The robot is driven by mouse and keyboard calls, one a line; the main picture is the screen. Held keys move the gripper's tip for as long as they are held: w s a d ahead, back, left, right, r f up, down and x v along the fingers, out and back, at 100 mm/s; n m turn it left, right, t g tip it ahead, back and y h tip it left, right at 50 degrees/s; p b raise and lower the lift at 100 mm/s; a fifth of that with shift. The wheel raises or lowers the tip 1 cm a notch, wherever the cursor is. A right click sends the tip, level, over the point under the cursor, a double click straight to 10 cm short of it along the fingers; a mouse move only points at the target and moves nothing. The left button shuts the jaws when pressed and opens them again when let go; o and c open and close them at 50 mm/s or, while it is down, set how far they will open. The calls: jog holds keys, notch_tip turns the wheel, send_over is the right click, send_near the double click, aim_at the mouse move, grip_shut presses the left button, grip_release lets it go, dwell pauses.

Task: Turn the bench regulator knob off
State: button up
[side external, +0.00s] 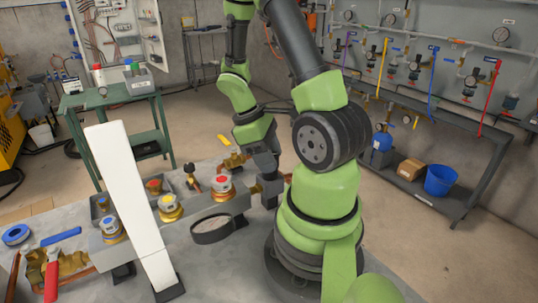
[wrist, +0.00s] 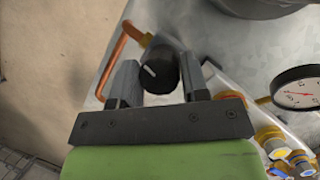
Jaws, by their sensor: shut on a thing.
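The bench regulator knob (wrist: 161,68) is black with a white index line. In the wrist view it sits between the two fingers of my gripper (wrist: 157,84), and the fingers are shut on its sides. The white line points toward the upper left of that picture. A copper pipe (wrist: 116,62) runs beside the knob. In the side view my gripper (side external: 268,190) points down at the bench, at the right end of the brass valve row. The knob cannot be made out clearly there.
A round gauge (wrist: 298,92) lies right of the knob. Brass valves with red (side external: 222,184), yellow (side external: 169,207) and blue (side external: 111,228) tops stand left of my gripper. A tall white bar (side external: 130,195) rises in front. A green cart (side external: 119,115) stands behind.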

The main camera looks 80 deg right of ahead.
jog(key=n, duration=0.2)
jog(key=n+h, duration=0.1)
jog(key=shift+n+t+h, duration=0.3)
jog(key=shift+n, duration=0.1)
jog(key=shift+n+t+h, duration=0.4)
jog(key=shift+n+h, duration=0.2)
jog(key=shift+n, duration=1.4)
jog(key=o, duration=0.9)
jog(key=v, duration=1)
